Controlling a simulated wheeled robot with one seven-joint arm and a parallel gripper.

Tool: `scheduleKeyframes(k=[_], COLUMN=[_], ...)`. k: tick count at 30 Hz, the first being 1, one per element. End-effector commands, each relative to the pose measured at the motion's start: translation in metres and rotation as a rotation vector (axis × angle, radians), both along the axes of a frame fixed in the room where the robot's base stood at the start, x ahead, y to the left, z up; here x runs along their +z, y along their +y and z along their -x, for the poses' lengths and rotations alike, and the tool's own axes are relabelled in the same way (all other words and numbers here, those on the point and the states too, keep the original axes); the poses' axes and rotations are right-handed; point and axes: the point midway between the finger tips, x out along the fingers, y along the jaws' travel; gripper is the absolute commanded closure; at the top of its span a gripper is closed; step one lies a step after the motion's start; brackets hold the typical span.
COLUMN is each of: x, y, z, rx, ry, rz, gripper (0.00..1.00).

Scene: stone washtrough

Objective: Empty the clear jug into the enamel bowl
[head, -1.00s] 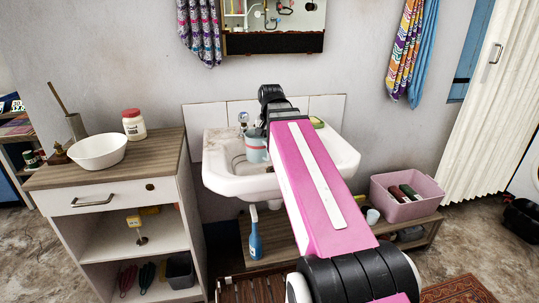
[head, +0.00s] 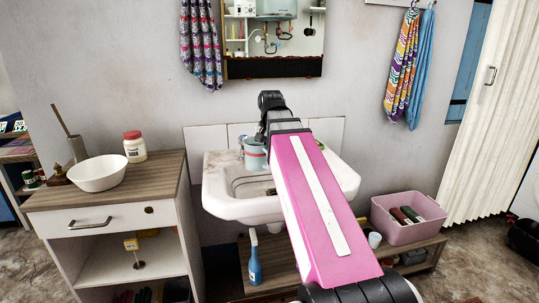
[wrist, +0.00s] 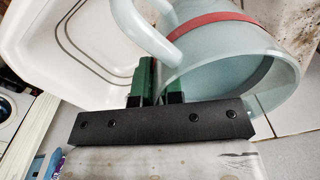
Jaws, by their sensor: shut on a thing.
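The jug is pale, see-through blue-grey with a red band. It is in the head view (head: 255,154) above the left part of the white sink, partly covered by my arm. In the wrist view the jug (wrist: 225,45) fills the upper right, tilted in the picture, with its handle to the left. My gripper (wrist: 158,88), with green fingers, is shut on the jug near its handle and rim. In the head view my arm hides the fingers. The jug's contents cannot be made out. The white enamel bowl (head: 97,176) stands upright on the wooden cabinet top at left.
The sink (head: 225,207) is right of the cabinet (head: 150,184), with a gap between. A red-lidded jar (head: 134,147) and a brush holder (head: 77,148) stand behind the bowl. A mirror cabinet (head: 300,66) and towels (head: 201,45) hang above. A pink crate (head: 405,232) is at right.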

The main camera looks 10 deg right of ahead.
Motion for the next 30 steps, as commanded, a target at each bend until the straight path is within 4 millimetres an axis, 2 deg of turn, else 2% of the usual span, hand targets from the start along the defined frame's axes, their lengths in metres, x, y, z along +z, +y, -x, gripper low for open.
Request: scheduleKeyframes(k=[30], x=[0.042], y=[0.0], z=[-0.001], rx=[0.0], ry=[-0.001], rz=[-0.001], gripper=[1.0])
